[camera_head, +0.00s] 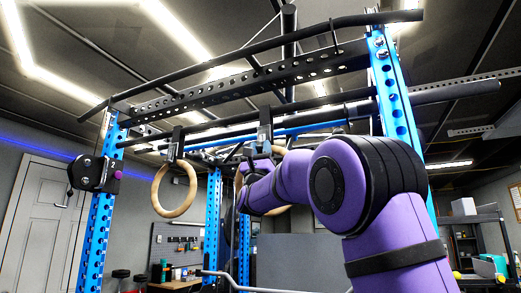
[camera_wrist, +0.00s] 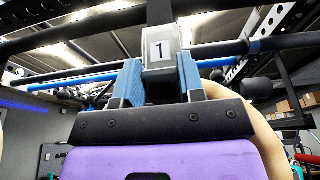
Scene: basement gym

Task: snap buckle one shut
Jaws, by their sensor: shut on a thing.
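Buckle one is a grey block marked "1" (camera_wrist: 160,48) on a dark strap in the wrist view. My gripper (camera_wrist: 159,68) has its blue-padded fingers on either side of the buckle's body and is shut on it. In the head view my gripper (camera_head: 259,149) is up at the strap of the right-hand wooden ring (camera_head: 279,208), partly hidden by my purple arm. That ring also shows behind my gripper in the wrist view (camera_wrist: 262,135). I cannot tell whether the buckle's lever is open or closed.
A second wooden ring (camera_head: 174,190) hangs from its own strap and buckle (camera_head: 177,143) to the left. Blue rack posts (camera_head: 102,215) and black overhead bars (camera_head: 250,72) frame the space. A door (camera_head: 45,215) and a pegboard (camera_head: 178,240) stand behind.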

